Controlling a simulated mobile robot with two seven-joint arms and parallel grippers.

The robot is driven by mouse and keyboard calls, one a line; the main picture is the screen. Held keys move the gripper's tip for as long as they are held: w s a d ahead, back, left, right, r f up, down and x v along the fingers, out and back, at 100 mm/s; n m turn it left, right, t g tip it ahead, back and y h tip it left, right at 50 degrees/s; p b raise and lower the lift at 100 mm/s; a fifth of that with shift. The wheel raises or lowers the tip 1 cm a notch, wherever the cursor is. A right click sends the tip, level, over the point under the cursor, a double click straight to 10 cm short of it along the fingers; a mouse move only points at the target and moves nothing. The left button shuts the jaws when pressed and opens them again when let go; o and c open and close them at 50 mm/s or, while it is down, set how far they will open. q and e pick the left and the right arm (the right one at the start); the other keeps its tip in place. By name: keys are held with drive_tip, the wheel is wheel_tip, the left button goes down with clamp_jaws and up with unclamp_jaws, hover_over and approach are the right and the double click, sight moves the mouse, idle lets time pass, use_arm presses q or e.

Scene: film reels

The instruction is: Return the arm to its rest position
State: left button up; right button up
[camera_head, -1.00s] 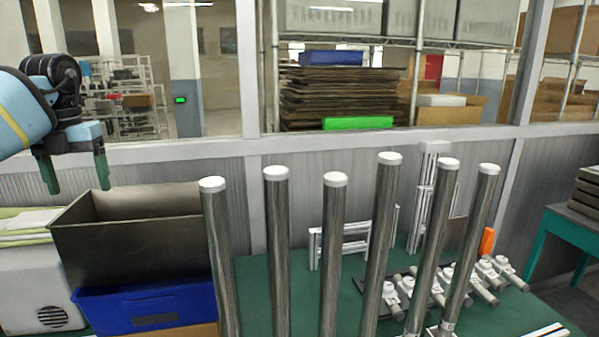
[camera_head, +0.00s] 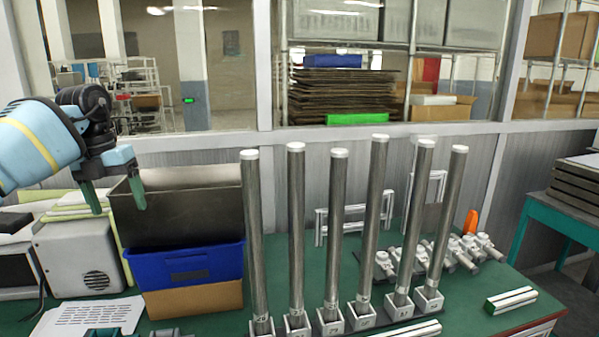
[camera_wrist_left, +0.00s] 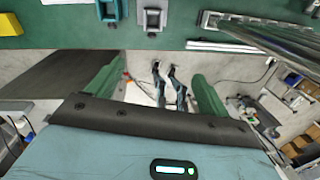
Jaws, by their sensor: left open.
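My left gripper (camera_head: 115,196) comes in from the left in the head view, with two green fingers spread apart and nothing between them. It hangs at the left side of a dark open bin (camera_head: 185,215), near its rim. In the left wrist view the gripper (camera_wrist_left: 152,85) shows its two green fingers wide apart and empty. My right gripper is in neither view.
Several tall metal poles with white caps (camera_head: 296,235) stand in bases on the green table (camera_head: 440,270). The dark bin sits on a blue crate (camera_head: 185,265) above a cardboard box (camera_head: 195,300). A white speaker-like box (camera_head: 82,255) stands to the left.

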use_arm(q)
drive_tip(key=w+d+f+m+h, duration=0.25)
drive_tip(key=d+f+h, duration=0.35)
drive_tip(key=d+f, duration=1.2)
drive_tip(key=s+d+f+n+t+h, duration=0.15)
drive_tip(key=s+d+f+h, duration=0.3)
drive_tip(key=d, duration=0.55)
drive_tip(key=s+d+f+n+t+h, duration=0.1)
drive_tip(key=s+d+f+n+h, duration=0.35)
drive_tip(key=d, duration=0.65)
drive_tip(key=s+a+f+n+t+y, duration=0.3)
drive_tip(key=s+a+f+n+y, duration=0.4)
drive_tip(key=s+f+n, duration=0.5)
drive_tip(key=s+a+f+n+t+y, duration=0.3)
drive_tip(key=s+a+f+n+y, duration=0.4)
drive_tip(key=s+a+f+n, duration=0.4)
drive_tip(key=s+f+n, duration=0.1)
drive_tip(key=s+n, duration=0.4)
drive_tip(key=s, duration=0.2)
drive_tip(key=shift+f+n, duration=0.3)
drive_tip(key=shift+n, duration=0.05)
drive_tip(key=shift+s, duration=0.1)
